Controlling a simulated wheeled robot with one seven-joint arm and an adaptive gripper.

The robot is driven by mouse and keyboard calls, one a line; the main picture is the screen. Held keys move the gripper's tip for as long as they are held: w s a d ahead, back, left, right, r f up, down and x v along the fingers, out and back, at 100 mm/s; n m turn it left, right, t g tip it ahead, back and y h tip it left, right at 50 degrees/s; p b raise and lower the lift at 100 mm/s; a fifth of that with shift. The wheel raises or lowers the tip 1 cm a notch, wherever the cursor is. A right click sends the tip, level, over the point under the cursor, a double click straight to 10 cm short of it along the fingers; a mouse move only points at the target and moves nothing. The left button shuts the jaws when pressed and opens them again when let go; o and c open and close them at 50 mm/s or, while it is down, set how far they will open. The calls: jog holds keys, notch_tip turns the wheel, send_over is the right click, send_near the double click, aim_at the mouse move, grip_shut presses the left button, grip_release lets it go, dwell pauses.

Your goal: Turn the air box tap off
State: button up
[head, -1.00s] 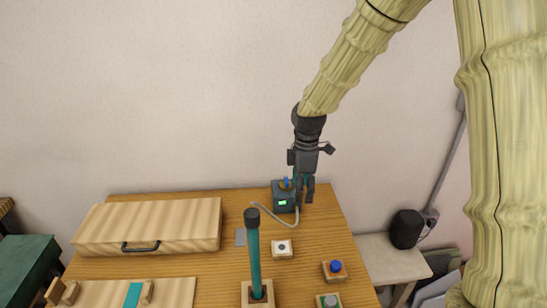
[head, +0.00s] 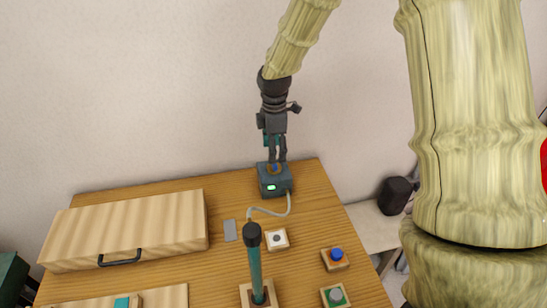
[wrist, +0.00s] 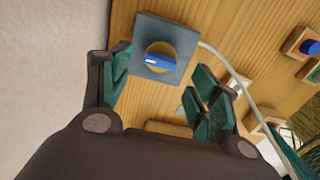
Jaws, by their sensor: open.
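In the wrist view the air box (wrist: 178,42) shows from above. Its tap (wrist: 159,60) is a blue bar handle on a round brass-coloured base. My gripper (head: 277,158) points down just above the air box, and its fingers partly hide the tap in the head view. In the wrist view my gripper's green-padded fingers (wrist: 160,90) are spread apart with nothing between them. The tap lies a little beyond the gap between the fingertips.
A pale hose (head: 272,213) runs from the air box across the table. A teal rod with a black top (head: 254,262) stands upright in front. A wooden case (head: 130,228) lies at left.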

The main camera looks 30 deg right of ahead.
aim_at(274, 165)
jog(key=shift+w+f, duration=0.25)
jog(key=shift+f, duration=1)
jog(key=shift+s+f+p, duration=0.4)
jog(key=shift+s+f, duration=0.05)
jog(key=shift+s, duration=0.05)
jog(key=shift+w+f, duration=0.35)
jog(key=shift+f, duration=0.45)
jog(key=shift+s+r, duration=0.2)
jog(key=shift+s, duration=0.05)
jog(key=shift+w, duration=0.15)
jog(key=c, duration=1)
